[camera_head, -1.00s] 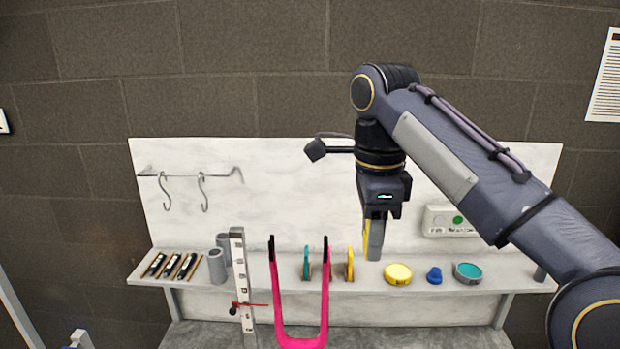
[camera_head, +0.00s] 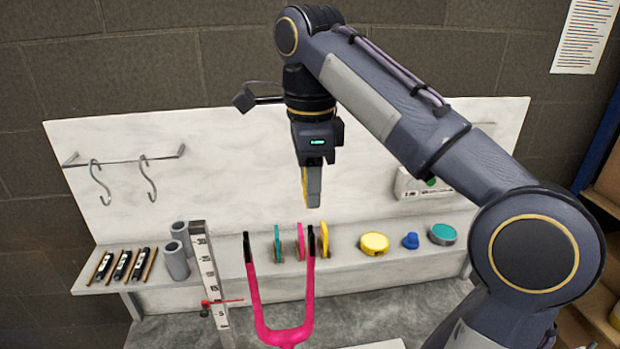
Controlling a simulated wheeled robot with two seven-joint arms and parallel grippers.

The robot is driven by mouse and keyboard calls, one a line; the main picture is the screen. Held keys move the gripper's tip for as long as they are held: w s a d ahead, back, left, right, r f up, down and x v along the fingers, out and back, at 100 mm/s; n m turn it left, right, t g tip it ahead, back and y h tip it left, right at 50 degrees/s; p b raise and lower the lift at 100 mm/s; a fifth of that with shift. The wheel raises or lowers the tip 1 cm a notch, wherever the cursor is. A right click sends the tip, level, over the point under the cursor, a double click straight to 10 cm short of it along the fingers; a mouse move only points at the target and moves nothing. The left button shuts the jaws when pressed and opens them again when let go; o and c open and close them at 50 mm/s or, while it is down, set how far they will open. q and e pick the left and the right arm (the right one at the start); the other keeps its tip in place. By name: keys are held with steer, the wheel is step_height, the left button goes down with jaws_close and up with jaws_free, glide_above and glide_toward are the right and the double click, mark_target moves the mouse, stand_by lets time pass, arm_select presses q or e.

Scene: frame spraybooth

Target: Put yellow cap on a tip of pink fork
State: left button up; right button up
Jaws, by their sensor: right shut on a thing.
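The pink fork (camera_head: 260,320) stands upright at the front of the bench, a U shape with two black-tipped prongs. My right gripper (camera_head: 313,200) points down and is shut on a thin yellow piece, which looks like the yellow cap (camera_head: 304,184). Most of it is hidden behind the fingers. In the picture the gripper is just above the fork's right tip (camera_head: 310,240), with a gap between them; I cannot tell the depth gap. My left gripper is not in view.
On the shelf (camera_head: 345,272) stand teal (camera_head: 278,243), pink (camera_head: 300,241) and yellow (camera_head: 324,240) discs, a yellow tin (camera_head: 375,243), a blue knob (camera_head: 411,240) and a teal tin (camera_head: 442,234). A white ruler (camera_head: 207,270) stands left of the fork. Hooks (camera_head: 148,180) hang behind.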

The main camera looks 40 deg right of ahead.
steer(key=b, duration=0.3)
glide_above(311, 226)
steer(key=shift+s+a+f, duration=0.1)
steer(key=shift+s+f, duration=0.05)
steer(key=shift+f, duration=0.6)
steer(key=shift+s+a+f, duration=0.1)
steer(key=shift+f, duration=0.65)
steer(key=shift+s+a+f, duration=0.1)
steer(key=shift+s+f, duration=0.05)
steer(key=shift+f, duration=0.8)
steer(key=shift+f+b, duration=1.3)
steer(key=shift+f, duration=0.65)
steer(key=o, duration=1)
step_height(311, 226, up, 7)
steer(key=p, duration=0.4)
steer(key=shift+r+p, duration=0.4)
steer(key=shift+r, duration=0.05)
